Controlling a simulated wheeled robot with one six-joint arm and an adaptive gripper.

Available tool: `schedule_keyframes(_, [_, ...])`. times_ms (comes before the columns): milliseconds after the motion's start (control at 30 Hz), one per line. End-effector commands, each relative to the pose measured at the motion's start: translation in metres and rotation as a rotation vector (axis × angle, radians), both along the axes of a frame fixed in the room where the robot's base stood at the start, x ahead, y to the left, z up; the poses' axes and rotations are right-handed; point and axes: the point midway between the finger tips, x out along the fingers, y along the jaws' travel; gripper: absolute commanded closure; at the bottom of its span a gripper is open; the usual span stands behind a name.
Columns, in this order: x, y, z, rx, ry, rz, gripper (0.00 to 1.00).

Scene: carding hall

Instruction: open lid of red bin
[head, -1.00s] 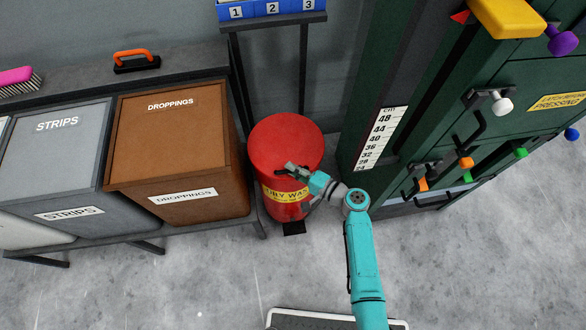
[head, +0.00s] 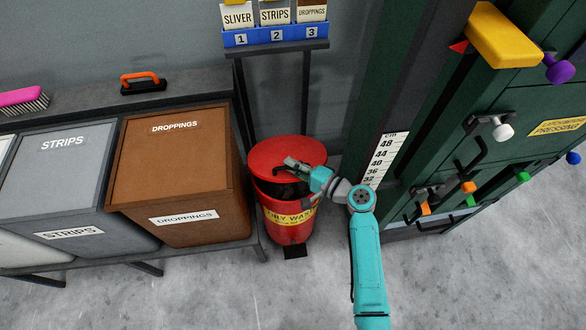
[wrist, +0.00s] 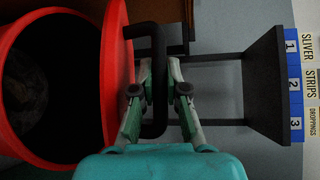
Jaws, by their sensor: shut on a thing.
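The red bin (head: 290,226) stands on the floor with a yellow label on its front. Its red lid (head: 285,153) is partly raised at the front, with a dark gap between lid and rim. My gripper (head: 294,164) is at the lid's front part. In the wrist view my gripper (wrist: 160,72) is shut on the lid's black handle (wrist: 155,125), with one finger on each side. The bin's red rim (wrist: 40,152) and dark interior show at the left there, and something dim and rounded lies inside. The lid (wrist: 117,65) shows nearly edge-on beside the handle.
The brown droppings bin (head: 178,170) and grey strips bin (head: 60,165) stand close on the left. A green machine (head: 500,130) with levers and knobs stands close on the right. A rack with a blue card holder (head: 272,36) is behind. The floor in front is clear.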

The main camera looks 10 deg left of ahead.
Motion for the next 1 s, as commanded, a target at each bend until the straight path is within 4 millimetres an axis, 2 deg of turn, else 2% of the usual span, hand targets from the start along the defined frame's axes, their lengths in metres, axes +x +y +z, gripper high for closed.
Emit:
schedule_keyframes(33, [0.0, 0.0, 0.001, 0.002, -0.001, 0.001, 1.0])
schedule_keyframes(67, [0.0, 0.0, 0.001, 0.002, -0.001, 0.001, 0.82])
schedule_keyframes(100, [0.0, 0.0, 0.001, 0.002, -0.001, 0.001, 0.75])
schedule_keyframes(467, [-0.001, -0.003, 0.001, 0.002, -0.001, -0.001, 0.75])
schedule_keyframes(800, [-0.024, -0.046, 0.007, 0.002, 0.0, -0.003, 0.75])
schedule_keyframes(1000, [-0.033, -0.063, 0.01, 0.002, -0.001, -0.001, 0.75])
